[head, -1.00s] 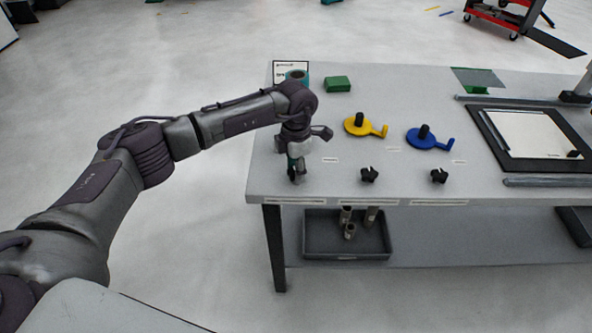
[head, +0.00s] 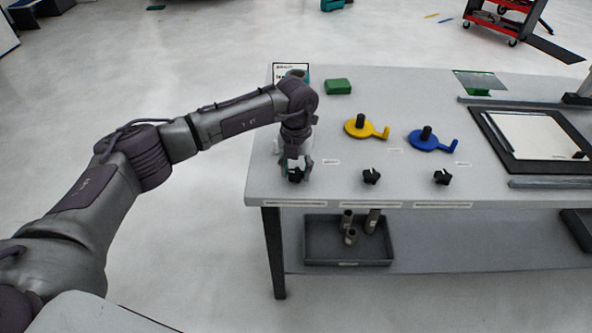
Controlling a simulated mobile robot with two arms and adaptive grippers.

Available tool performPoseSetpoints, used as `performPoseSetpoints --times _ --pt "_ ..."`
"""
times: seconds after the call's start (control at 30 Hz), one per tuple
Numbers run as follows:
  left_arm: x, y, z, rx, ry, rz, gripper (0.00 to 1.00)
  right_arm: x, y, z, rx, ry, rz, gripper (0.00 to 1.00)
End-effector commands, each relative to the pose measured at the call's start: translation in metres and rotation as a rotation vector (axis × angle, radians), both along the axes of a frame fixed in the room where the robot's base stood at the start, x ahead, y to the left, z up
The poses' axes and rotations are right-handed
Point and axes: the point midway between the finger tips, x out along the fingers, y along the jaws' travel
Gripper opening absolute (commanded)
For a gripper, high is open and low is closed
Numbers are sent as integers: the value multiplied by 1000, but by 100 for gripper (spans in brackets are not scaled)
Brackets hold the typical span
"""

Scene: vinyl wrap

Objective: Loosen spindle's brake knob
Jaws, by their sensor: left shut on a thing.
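Three black brake knobs sit in a row along the front of the table. My left gripper (head: 295,168) points down at the leftmost knob (head: 295,176) and is shut on it. The middle knob (head: 371,177) and the right knob (head: 442,177) stand free. Behind them are a yellow spindle (head: 362,130) and a blue spindle (head: 425,140), each with a black post and a side handle. My left arm covers the place behind the leftmost knob, so any spindle there is hidden. My right gripper is not in view.
The grey table (head: 330,190) holds a green block (head: 338,86) at the back and a black-framed white board (head: 530,135) at right. A grey bin (head: 322,243) with several tubes sits on the lower shelf. A red cart (head: 492,20) stands far off.

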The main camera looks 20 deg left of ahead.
Motion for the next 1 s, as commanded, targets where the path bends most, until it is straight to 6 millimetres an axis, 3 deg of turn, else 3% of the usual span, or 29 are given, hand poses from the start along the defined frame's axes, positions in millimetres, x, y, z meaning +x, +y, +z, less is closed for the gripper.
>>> performPoseSetpoints --times 0.6,1.0 --pt "1 0 1 0 -2 552 11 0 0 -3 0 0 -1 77" --pt "1 0 1 0 -3 741 11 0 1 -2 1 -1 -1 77"
